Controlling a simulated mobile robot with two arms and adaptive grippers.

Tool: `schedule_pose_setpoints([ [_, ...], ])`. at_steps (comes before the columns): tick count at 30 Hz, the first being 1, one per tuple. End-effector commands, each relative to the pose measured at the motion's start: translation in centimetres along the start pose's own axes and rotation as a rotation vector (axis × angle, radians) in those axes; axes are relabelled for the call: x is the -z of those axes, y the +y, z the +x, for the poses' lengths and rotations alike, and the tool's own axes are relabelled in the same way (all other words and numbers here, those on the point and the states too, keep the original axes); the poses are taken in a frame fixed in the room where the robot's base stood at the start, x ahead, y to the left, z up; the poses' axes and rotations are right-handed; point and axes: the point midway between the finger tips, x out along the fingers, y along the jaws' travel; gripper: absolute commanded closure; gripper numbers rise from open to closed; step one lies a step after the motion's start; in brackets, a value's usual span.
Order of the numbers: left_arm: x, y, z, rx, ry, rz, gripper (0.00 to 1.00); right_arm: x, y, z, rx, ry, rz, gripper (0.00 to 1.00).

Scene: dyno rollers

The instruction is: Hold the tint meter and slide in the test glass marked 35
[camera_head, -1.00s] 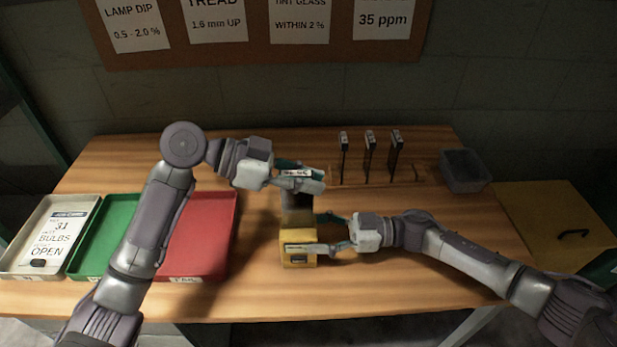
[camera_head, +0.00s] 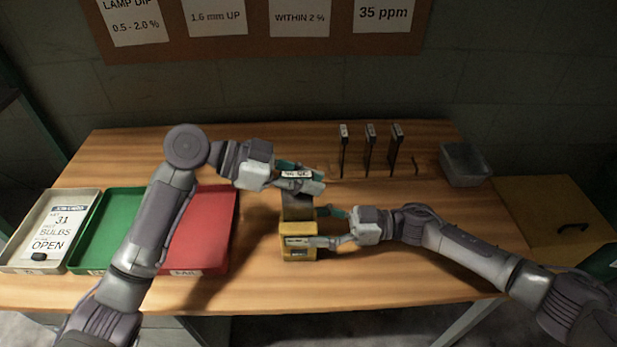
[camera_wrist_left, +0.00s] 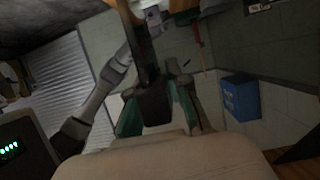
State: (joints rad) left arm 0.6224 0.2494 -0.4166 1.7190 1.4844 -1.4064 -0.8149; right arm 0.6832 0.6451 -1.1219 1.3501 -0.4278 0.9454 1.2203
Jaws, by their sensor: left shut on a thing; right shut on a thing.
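The yellow tint meter (camera_head: 298,249) is near the middle of the bench, with a small dark display on its front. My right gripper (camera_head: 325,227) is shut on it from the right. My left gripper (camera_head: 306,183) is shut on a grey test glass (camera_head: 297,208) by its white-labelled top; the label is too small to read surely. The glass is upright, directly above the meter, its lower edge at or in the meter's top; I cannot tell how deep. In the left wrist view the dark glass (camera_wrist_left: 152,100) stands between the teal fingers.
Several slim test pieces, including one dark glass (camera_head: 368,150), stand in a wooden rack behind. A grey bin (camera_head: 466,165) is at the right. A red tray (camera_head: 205,240), a green tray (camera_head: 108,228) and a white tray (camera_head: 20,245) fill the left. The bench front is clear.

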Motion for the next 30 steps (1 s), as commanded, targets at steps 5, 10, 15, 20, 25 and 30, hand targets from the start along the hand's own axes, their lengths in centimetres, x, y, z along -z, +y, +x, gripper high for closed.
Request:
schedule_pose_setpoints([
  [5, 0.0, 0.0, 0.0, 0.000, 0.001, 0.000, 1.00, -0.1, -0.1, 0.0, 0.001, -0.001, 0.001, 0.58],
  [10, -0.2, 0.0, 0.1, 0.000, 0.001, 0.000, 1.00, -0.1, -0.1, 0.0, 0.001, -0.001, 0.001, 0.58],
  [15, -0.7, 0.0, 0.3, 0.000, 0.001, -0.001, 1.00, -0.1, -0.1, 0.0, 0.001, -0.001, 0.001, 0.58],
  [20, -1.1, 0.0, 0.5, 0.000, 0.000, -0.001, 1.00, -0.1, -0.1, 0.0, 0.001, -0.001, 0.001, 0.58],
  [25, -1.6, 0.0, 0.7, 0.000, 0.000, 0.000, 1.00, -0.1, -0.1, 0.0, 0.001, -0.001, 0.001, 0.58],
  [30, -2.1, 0.0, 0.9, 0.000, 0.000, -0.001, 1.00, -0.1, -0.1, 0.0, 0.001, -0.001, 0.001, 0.58],
])
